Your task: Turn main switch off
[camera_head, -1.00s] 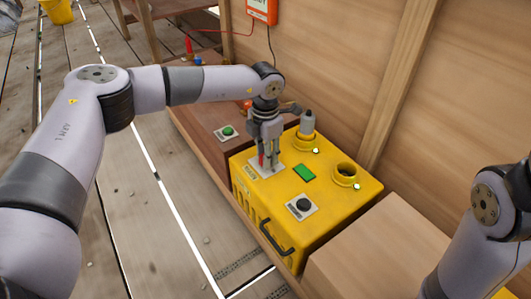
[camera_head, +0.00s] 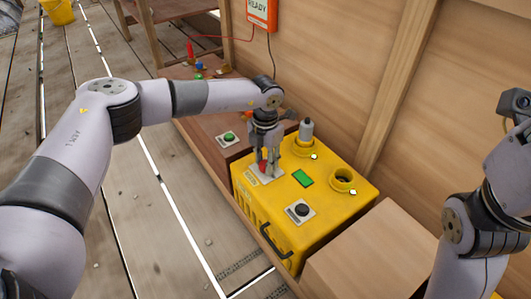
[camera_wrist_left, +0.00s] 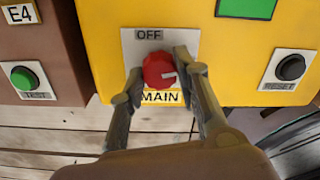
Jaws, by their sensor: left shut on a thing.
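The main switch is a red knob (camera_wrist_left: 160,69) on a white plate, with "OFF" above it and "MAIN" below. A pale mark on the knob points to the right in the left wrist view, not up at "OFF". The plate sits on a yellow box (camera_head: 262,215), near its left corner in the head view. My left gripper (camera_head: 264,168) reaches down over the plate, shut on the red knob. In the left wrist view its two fingers (camera_wrist_left: 163,85) are on either side of the knob. My right arm shows at the right edge, but its gripper is out of view.
The yellow box also has a green display (camera_head: 303,178), a black reset button (camera_head: 302,209) and two round sockets, one holding a grey cylinder (camera_head: 306,130). A green test button (camera_head: 228,138) is on the brown box beside it. A wooden wall stands behind.

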